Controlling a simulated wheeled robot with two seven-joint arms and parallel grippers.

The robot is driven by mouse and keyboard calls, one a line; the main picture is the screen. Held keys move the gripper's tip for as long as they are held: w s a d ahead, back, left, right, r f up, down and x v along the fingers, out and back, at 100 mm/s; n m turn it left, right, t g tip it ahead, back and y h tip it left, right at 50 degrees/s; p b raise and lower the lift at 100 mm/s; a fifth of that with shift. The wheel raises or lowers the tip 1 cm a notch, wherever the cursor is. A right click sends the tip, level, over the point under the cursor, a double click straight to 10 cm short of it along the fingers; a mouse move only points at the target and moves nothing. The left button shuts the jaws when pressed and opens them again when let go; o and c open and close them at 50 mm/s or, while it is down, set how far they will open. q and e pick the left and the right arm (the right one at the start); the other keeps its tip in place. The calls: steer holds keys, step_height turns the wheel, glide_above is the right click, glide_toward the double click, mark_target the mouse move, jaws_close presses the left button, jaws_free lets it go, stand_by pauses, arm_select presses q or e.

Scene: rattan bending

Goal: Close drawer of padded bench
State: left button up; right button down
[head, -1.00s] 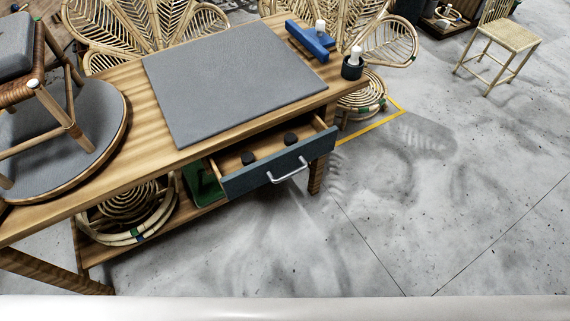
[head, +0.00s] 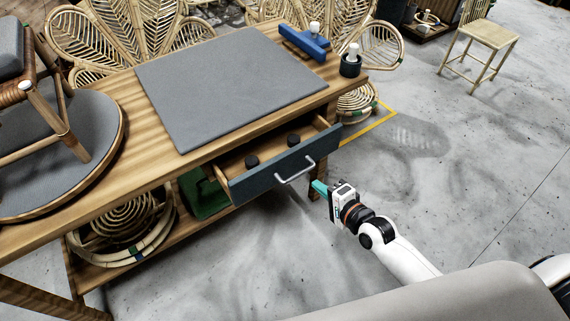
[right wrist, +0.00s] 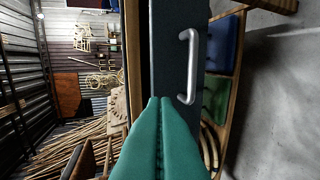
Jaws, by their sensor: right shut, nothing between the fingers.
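The bench (head: 130,120) is wooden with a grey pad (head: 235,85) on its top. Its drawer (head: 270,176) has a dark blue-grey front and a silver handle (head: 296,170), and it stands pulled out, with two dark round knobs inside. My right gripper (head: 318,186) is just right of and in front of the drawer front, its teal fingers shut and empty. In the right wrist view the shut fingertips (right wrist: 160,100) point at the drawer front (right wrist: 175,60), beside the handle (right wrist: 188,66). Whether they touch it I cannot tell. My left gripper is not in view.
A blue tool (head: 304,42) and a dark cup (head: 350,64) stand at the bench's right end. A round grey-padded seat (head: 50,150) is at the left. A green bin (head: 203,195) sits on the shelf under the drawer. The floor (head: 480,180) at right is clear.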

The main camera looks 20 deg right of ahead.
mark_target(286, 157)
steer(key=x, duration=0.8)
steer(key=b+x, duration=0.1)
steer(key=x, duration=0.3)
steer(key=shift+w+r, duration=0.15)
steer(key=shift+r, duration=0.1)
steer(key=shift+w+a, duration=0.15)
steer(key=shift+w, duration=0.3)
